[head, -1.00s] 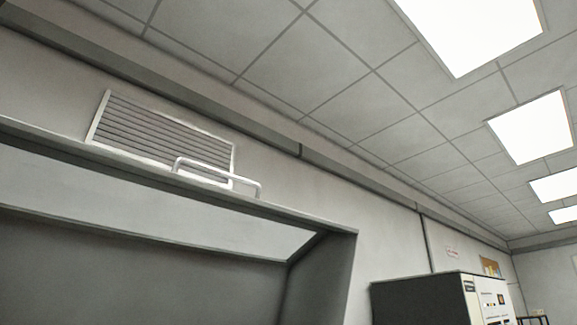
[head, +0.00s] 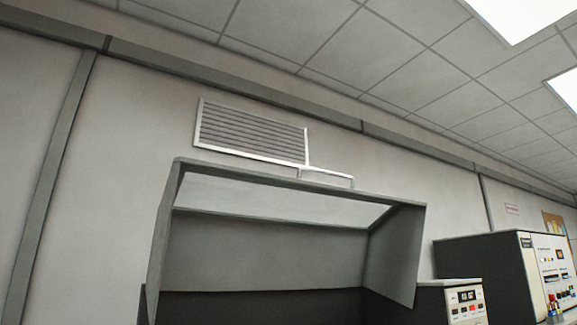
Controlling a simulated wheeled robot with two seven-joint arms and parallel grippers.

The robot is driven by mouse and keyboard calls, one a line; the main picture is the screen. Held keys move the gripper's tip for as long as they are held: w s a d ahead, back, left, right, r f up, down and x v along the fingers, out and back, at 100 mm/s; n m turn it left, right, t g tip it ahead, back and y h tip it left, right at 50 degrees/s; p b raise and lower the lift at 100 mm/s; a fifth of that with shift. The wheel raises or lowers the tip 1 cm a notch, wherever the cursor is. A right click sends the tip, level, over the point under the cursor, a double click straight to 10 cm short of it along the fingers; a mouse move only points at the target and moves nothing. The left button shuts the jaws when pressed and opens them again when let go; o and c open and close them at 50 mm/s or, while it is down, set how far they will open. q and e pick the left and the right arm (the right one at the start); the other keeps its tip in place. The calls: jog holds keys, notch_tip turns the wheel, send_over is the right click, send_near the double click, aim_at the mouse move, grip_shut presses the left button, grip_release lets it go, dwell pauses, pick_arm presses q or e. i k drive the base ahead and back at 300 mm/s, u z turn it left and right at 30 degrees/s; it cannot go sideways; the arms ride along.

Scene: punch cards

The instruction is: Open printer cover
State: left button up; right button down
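The printer cover (head: 268,250) is a grey hood in the lower middle of the head view. It stands raised, and its dark inside faces me. A pale handle (head: 327,174) sits on its top edge, right of centre. A lighter strip or window (head: 270,201) runs across the cover below the top edge. The printer body below is mostly cut off by the bottom of the picture. Neither of my grippers shows in the head view.
A wall vent (head: 250,132) is behind and above the cover. A small control panel (head: 466,305) with a display stands right of the cover. A larger dark and cream cabinet (head: 487,261) is further right. The wall to the left is bare.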

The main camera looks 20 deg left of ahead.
aim_at(197, 249)
jog(key=u, duration=1.15)
jog(key=i, duration=0.45)
